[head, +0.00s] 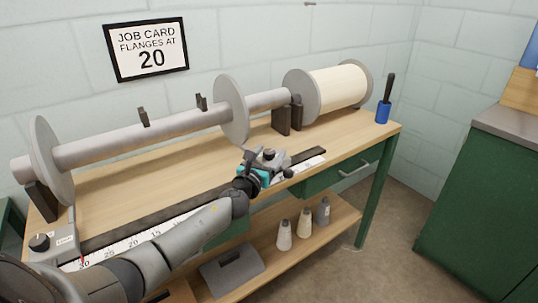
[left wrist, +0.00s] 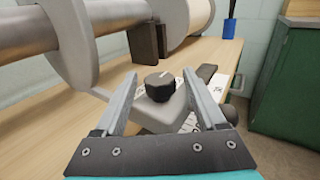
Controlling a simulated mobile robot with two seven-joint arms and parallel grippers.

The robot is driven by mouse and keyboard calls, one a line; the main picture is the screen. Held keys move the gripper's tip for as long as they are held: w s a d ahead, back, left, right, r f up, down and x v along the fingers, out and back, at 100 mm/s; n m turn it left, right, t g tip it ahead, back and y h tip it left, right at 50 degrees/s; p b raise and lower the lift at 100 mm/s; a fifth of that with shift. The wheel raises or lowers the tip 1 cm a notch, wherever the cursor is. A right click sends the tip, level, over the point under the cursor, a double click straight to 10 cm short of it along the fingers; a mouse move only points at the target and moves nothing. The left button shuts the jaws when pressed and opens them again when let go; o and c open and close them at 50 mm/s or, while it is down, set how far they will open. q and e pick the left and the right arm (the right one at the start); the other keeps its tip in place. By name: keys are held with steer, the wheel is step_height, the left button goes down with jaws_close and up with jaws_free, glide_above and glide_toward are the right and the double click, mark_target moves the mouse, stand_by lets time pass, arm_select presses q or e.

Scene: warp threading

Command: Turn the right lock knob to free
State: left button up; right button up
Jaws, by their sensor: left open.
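The right lock knob (left wrist: 159,88) is a black faceted knob with a pale mark, on a grey block (left wrist: 160,115) in the left wrist view. In the head view the knob (head: 268,153) shows small, partly crowded by my gripper. My left gripper (left wrist: 160,80) is open, with one finger on each side of the knob and visible gaps between. In the head view my left gripper (head: 261,163) is over the right block on the scale rail (head: 130,220). The left lock knob (head: 40,242) sits on another grey block at the rail's left end. My right gripper is not in view.
A long roller with grey flanges (head: 233,110) lies behind the rail, with a cream roll (head: 340,88) at its right. A blue cup with a black-handled tool (head: 383,112) stands at the bench's right end. A job card (head: 147,50) reads 20.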

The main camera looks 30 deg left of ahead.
arm_select(q)
steer(key=shift+c, duration=0.2)
jaws_close()
stand_by(0.3)
